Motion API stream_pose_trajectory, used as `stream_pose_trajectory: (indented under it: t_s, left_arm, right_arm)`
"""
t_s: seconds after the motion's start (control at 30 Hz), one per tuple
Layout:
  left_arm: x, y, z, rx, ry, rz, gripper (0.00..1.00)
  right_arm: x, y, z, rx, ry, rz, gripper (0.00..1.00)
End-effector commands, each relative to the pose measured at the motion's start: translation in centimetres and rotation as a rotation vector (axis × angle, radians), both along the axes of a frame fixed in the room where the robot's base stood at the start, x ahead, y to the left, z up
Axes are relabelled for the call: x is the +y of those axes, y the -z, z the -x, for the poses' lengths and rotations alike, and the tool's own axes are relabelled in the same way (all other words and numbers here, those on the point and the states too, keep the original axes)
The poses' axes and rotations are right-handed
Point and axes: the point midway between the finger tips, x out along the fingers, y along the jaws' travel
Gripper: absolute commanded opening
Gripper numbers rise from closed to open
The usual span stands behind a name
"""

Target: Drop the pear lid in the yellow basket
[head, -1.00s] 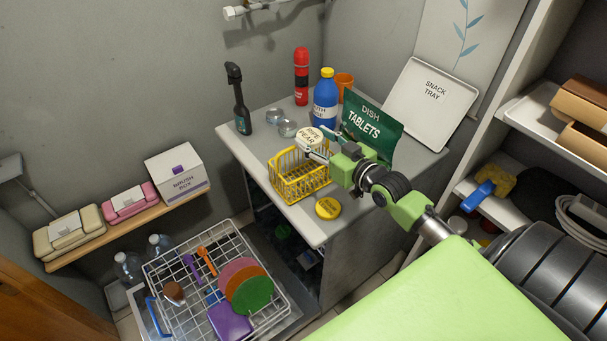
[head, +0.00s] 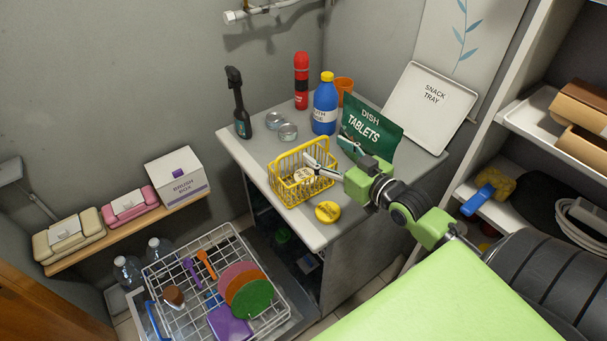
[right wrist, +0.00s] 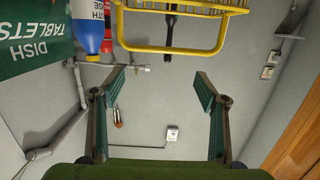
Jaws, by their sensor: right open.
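The pear lid (head: 303,175), a round cream lid with dark lettering, shows through the wires of the yellow basket (head: 289,193), inside it and low down. The basket stands on the grey counter; its rim also shows at the top of the right wrist view (right wrist: 170,48). My right gripper (head: 328,152) is open and empty at the basket's right side, above its rim, with one finger reaching over the basket. Its two spread fingers also show in the right wrist view (right wrist: 160,84) with nothing between them. My left gripper is not in view.
A round yellow lid (head: 327,212) lies on the counter just in front of the basket. A snack tray (head: 425,110) leans at the right.

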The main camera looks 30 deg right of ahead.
Motion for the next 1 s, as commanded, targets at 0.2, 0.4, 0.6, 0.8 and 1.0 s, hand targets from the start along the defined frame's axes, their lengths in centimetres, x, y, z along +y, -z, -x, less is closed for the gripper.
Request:
stream_pose_trajectory:
  t_s: [0.2,0.4,0.6,0.8,1.0]
  left_arm:
    - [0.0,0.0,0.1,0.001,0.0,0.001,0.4]
    - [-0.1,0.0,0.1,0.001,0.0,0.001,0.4]
    - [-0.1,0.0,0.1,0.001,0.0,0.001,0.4]
    - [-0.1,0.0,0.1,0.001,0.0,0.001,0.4]
    - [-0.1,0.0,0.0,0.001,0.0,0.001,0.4]
  right_arm:
    - [-0.2,-0.5,3.8,0.003,-0.001,0.0,0.67]
    - [-0.5,-0.9,6.0,0.001,0.0,0.0,0.67]
    - [-0.5,-1.1,6.9,-0.001,-0.001,0.0,0.67]
    - [-0.5,-1.2,6.9,-0.002,-0.001,0.0,0.67]
    - [-0.5,-1.1,6.9,-0.001,-0.001,0.0,0.67]
